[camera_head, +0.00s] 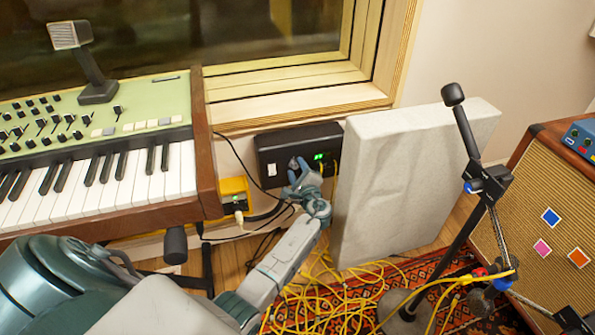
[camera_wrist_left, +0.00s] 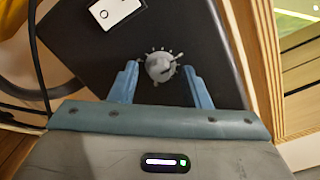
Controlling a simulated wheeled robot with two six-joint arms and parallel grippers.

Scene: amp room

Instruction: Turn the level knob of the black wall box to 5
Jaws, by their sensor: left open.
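The black wall box (camera_head: 270,149) is mounted low on the wall under the window frame, right of the keyboard. It also fills much of the left wrist view (camera_wrist_left: 75,45). Its round grey level knob (camera_wrist_left: 160,67) has a ring of marks around it, too small to read. A dark pointer line on it reaches toward the upper right of that view. My left gripper (camera_head: 299,167) is at the box front, hiding the knob in the head view. In the left wrist view its blue fingers (camera_wrist_left: 160,74) are open on either side of the knob, apart from it.
The box has a white switch (camera_head: 272,170) and a green lit display (camera_head: 320,156). A yellow box (camera_head: 236,194) with cables sits to the left. A pale panel (camera_head: 395,175) stands close on the right. Yellow cables (camera_head: 330,300) lie on the rug.

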